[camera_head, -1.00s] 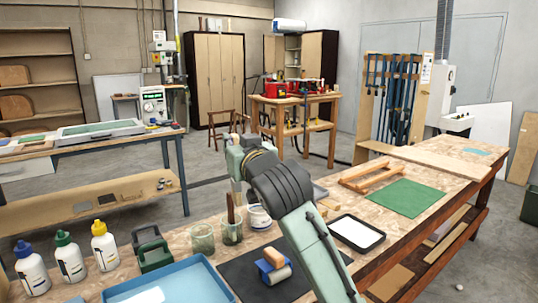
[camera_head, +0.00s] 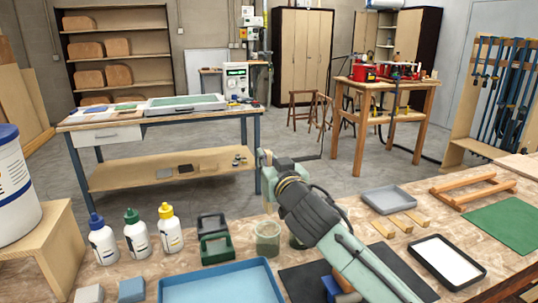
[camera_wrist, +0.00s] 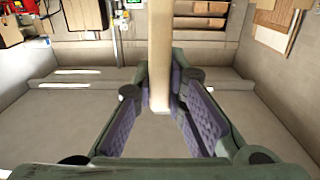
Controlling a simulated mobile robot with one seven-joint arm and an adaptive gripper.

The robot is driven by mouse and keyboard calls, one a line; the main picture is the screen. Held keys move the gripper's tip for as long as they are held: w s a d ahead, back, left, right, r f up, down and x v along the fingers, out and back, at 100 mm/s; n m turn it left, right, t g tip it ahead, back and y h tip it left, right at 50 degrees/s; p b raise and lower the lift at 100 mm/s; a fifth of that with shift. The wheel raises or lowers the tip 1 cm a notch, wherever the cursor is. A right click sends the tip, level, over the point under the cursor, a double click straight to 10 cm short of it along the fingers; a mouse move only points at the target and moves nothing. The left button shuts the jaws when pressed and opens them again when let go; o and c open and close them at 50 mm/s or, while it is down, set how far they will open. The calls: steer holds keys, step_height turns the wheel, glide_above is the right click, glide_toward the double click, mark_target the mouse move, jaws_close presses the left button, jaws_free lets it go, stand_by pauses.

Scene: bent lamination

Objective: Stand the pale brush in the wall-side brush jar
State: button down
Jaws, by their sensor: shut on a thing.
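My gripper (camera_wrist: 161,88) is shut on the pale brush (camera_wrist: 162,45) in the wrist view. The brush is a long pale bar between the purple finger pads; its upper end runs out of the frame. One greenish glass jar (camera_head: 267,241) stands on the bench just left of my arm and looks empty. A second jar (camera_head: 296,242) is mostly hidden behind my arm.
A blue tray (camera_head: 222,283) lies in front. A white bucket (camera_head: 14,190) on a wooden stand is far left. A grey tray (camera_head: 388,199) and wood strips lie to the right.

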steer(key=shift+f+b, duration=3.95)
steer(key=shift+f, duration=1.25)
steer(key=c, duration=1.5)
jaws_free()
steer(key=shift+c, duration=0.2)
steer(key=v, duration=1.2)
